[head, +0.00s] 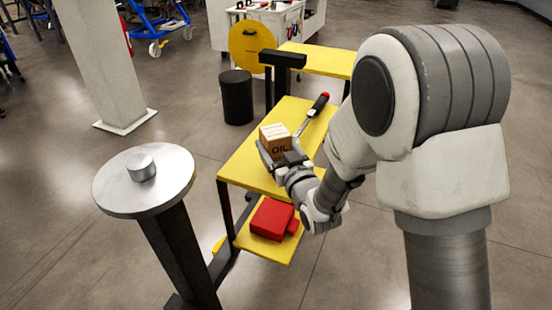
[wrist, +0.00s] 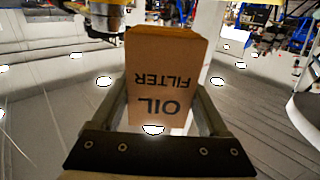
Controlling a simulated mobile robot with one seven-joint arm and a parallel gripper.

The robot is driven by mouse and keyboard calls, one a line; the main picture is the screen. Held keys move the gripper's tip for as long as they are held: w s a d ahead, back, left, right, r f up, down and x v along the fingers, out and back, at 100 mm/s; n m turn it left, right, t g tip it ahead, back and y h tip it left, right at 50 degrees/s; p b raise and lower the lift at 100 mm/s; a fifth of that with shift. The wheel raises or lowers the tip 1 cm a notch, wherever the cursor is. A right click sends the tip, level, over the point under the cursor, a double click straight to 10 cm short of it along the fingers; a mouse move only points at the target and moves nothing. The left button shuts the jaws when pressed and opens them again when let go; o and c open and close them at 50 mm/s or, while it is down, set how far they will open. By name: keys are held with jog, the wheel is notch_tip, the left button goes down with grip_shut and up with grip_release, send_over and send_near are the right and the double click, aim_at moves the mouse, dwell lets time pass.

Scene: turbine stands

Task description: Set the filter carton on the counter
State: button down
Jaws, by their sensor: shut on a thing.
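The filter carton (head: 275,139) is a small brown box marked OIL FILTER. My gripper (head: 273,153) is shut on it, with a finger along each side. In the wrist view the carton (wrist: 165,80) stands between the two fingers (wrist: 154,112), its lettering upside down. In the head view it appears over the yellow top (head: 247,168) of a stepped stand. I cannot tell whether its underside touches that top, as my gripper hides its lower part. No surface is clearly identifiable as the counter.
A screwdriver with a red and black handle (head: 319,104) lies behind the carton. A red case (head: 272,219) sits on the lower yellow shelf (head: 263,246). A round metal pedestal (head: 115,192) bearing a small cylinder (head: 141,167) stands left. A black bin (head: 237,97) stands behind.

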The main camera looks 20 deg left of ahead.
aim_at(276, 156)
jog(key=shift+f+b, duration=0.55)
jog(key=shift+f, duration=1.3)
jog(key=shift+f+b, duration=0.2)
jog(key=shift+b, duration=0.1)
grip_release()
jog(key=shift+r, duration=0.1)
jog(key=shift+r+p, duration=0.15)
jog(key=shift+p, duration=0.2)
jog(key=p+v, duration=0.3)
jog(key=v, duration=0.6)
jog(key=shift+d+p, duration=0.15)
jog(key=shift+p, duration=0.15)
